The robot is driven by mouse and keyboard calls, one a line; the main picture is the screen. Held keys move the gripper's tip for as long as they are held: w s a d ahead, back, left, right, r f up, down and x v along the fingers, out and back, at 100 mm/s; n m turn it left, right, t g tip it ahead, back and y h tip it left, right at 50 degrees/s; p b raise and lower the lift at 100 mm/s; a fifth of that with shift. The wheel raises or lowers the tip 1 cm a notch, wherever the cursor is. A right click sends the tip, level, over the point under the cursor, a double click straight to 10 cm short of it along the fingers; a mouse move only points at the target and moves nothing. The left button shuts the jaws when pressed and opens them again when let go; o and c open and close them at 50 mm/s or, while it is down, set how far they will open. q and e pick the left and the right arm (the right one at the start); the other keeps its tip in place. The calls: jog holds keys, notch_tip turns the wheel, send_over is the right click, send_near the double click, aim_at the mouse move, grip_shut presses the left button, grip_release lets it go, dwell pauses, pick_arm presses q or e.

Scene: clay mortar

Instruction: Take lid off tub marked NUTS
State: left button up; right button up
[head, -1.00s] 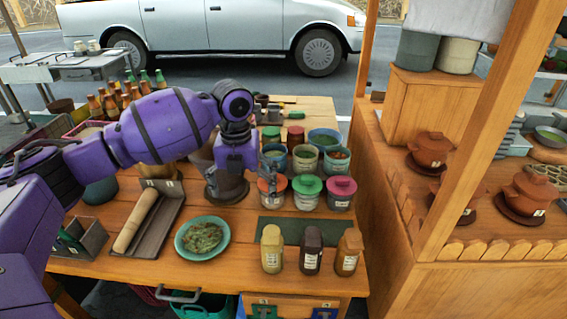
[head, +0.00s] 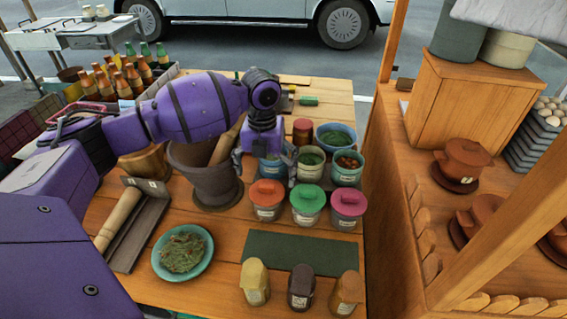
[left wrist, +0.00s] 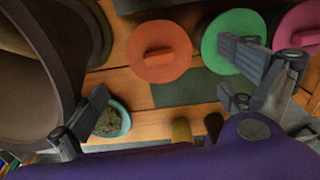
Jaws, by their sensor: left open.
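Three lidded tubs stand in a row on the table, with orange (head: 267,193), green (head: 307,197) and pink (head: 348,203) lids, all on. Their white labels face front, but the print is too small to read, so I cannot tell which says NUTS. My left gripper (head: 265,160) is open and empty, pointing down just behind the orange-lidded tub. In the left wrist view its fingers (left wrist: 160,88) are spread wide; the orange lid (left wrist: 160,50) shows between and beyond them, the green lid (left wrist: 231,38) partly behind a finger. My right gripper is not in view.
A mortar with pestle (head: 207,177) stands close left of the gripper. Open tubs (head: 347,167) stand behind the lidded ones. A dark green mat (head: 292,253), several jars (head: 254,283) and a plate of herbs (head: 183,253) lie in front.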

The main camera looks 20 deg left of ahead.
aim_at(266, 186)
pick_arm(q)
jog(key=shift+w+f, duration=0.15)
jog(key=shift+f, duration=0.55)
jog(key=f, duration=0.5)
jog(key=shift+w+a, duration=0.1)
jog(key=shift+a, duration=0.15)
jog(key=shift+c, duration=0.5)
jog(key=c, duration=0.9)
